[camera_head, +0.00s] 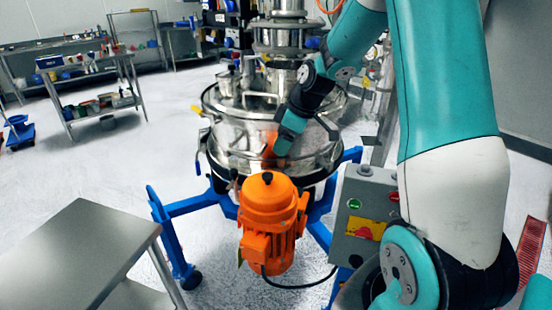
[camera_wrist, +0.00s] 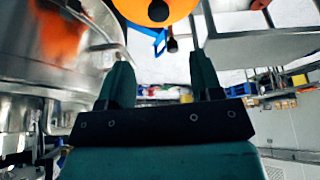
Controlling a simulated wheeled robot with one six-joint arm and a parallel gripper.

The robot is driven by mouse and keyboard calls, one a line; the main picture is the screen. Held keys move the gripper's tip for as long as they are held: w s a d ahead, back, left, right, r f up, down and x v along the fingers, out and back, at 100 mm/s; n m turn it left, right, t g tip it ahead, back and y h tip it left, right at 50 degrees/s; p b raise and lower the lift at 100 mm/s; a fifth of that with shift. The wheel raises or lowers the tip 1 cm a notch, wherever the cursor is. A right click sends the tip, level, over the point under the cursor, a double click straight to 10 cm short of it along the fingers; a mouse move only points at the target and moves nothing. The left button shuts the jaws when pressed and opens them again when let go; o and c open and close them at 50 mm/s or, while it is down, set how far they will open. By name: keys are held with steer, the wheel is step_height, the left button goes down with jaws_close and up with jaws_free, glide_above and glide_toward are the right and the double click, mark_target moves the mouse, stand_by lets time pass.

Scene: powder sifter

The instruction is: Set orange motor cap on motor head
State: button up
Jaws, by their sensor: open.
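The orange motor (camera_head: 268,235) stands upright on the front of the sifter's blue frame. Its rounded orange cap (camera_head: 262,192) with a small black knob sits on the motor head, and no gap shows between them. In the wrist view the orange cap (camera_wrist: 180,10) and its knob are partly cut off by the top edge. My gripper (camera_head: 281,150) is just behind and above the cap in the head view, apart from it. In the wrist view my gripper (camera_wrist: 160,70) has its two fingers spread, with nothing between them.
The shiny steel sifter (camera_head: 225,135) stands right behind the motor. A grey control box (camera_head: 362,205) is close on the right. A steel table (camera_head: 75,255) is at the front left. The floor between the table and shelves is clear.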

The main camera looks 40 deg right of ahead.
steer(key=s+a+r+g, duration=0.1)
steer(key=s+a+r, duration=0.2)
steer(key=a, duration=0.4)
steer(key=s+a+r, duration=0.2)
steer(key=a+r, duration=0.1)
steer(key=a, duration=0.4)
steer(key=s+a+r+g, duration=0.1)
steer(key=s+a, duration=0.5)
steer(key=s, duration=0.3)
steer(key=s+a+r+g+y, duration=0.1)
steer(key=s+a+r, duration=0.1)
steer(key=s+a, duration=0.4)
steer(key=s, duration=0.4)
steer(key=shift+s+a+m, duration=0.3)
steer(key=shift+a, duration=0.05)
